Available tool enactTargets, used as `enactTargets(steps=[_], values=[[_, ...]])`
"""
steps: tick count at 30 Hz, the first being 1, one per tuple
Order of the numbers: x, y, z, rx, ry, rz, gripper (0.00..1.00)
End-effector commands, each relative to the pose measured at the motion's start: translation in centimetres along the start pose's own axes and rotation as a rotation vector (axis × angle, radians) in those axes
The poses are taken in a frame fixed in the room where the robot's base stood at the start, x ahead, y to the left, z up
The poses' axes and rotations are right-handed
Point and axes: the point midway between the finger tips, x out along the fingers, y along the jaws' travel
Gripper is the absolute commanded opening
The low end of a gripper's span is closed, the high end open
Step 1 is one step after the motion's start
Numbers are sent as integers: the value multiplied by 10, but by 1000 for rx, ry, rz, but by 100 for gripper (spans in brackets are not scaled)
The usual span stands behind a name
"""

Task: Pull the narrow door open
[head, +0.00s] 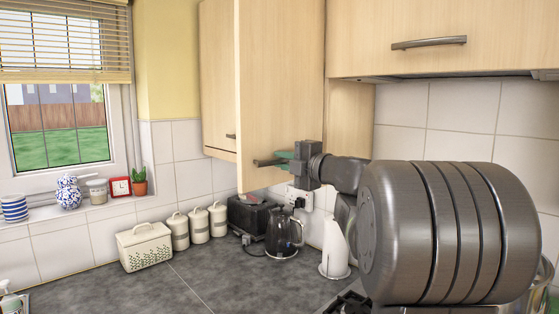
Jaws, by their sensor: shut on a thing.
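The narrow door (280,75) is a tall, pale wood panel on the wall cabinets in the middle of the head view. It appears to stand out at an angle, with its free edge at left, but how far it is swung is hard to tell. My gripper (270,161) is at the lower part of this door, reaching in from the right. Its fingers are shut at the door's face. The door's handle is not clearly visible; the gripper covers that spot.
Another pale cabinet front (218,80) with a small handle is at left. A wide cupboard (440,25) is at upper right. Below, a black toaster (250,214), a kettle (284,235), canisters (199,225) and a bread bin (145,247) stand on the grey worktop (200,285).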

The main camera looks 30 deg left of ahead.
Motion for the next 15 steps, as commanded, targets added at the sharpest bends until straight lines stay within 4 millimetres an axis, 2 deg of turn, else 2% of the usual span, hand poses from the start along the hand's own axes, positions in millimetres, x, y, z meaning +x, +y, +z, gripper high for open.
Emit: enactTargets(steps=[9,10,12,13,15], values=[[-1,1,1,0,-5,3,0],[-1,1,1,0,-5,3,16],[-1,1,1,0,-4,2,30],[-1,1,1,0,-4,2,36],[-1,1,1,1,-3,1,36]])
